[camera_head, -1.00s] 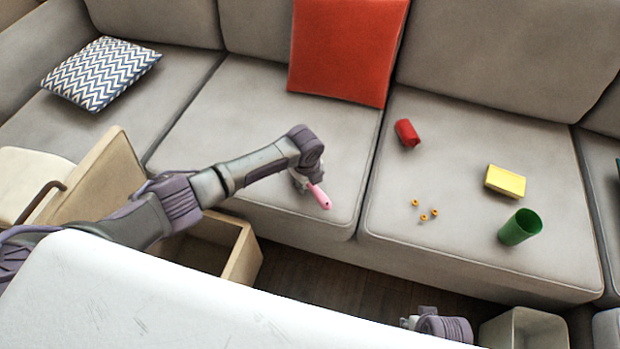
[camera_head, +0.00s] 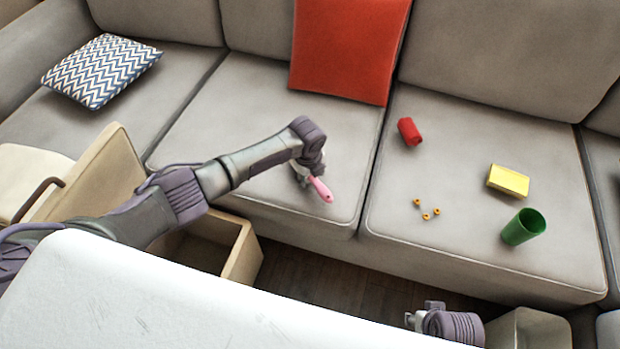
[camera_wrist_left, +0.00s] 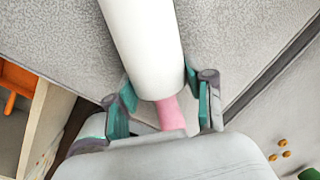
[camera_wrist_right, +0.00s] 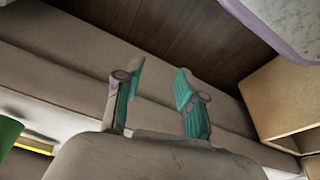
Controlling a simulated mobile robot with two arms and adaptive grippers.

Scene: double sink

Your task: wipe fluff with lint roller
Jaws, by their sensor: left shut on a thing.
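The lint roller has a pink handle (camera_head: 321,189) and a white roll (camera_wrist_left: 145,45). My left gripper (camera_head: 304,172) is shut on it, above the middle seat cushion near its front edge. In the left wrist view the white roll passes between the fingers, with the pink handle (camera_wrist_left: 171,113) below it. Whether the roll touches the cushion cannot be told. I cannot make out any fluff for certain. My right gripper (camera_wrist_right: 157,90) is open and empty, low in front of the sofa.
A red pillow (camera_head: 345,50) and a zigzag pillow (camera_head: 102,70) rest on the sofa. An open wooden box (camera_head: 240,255) stands below my left arm.

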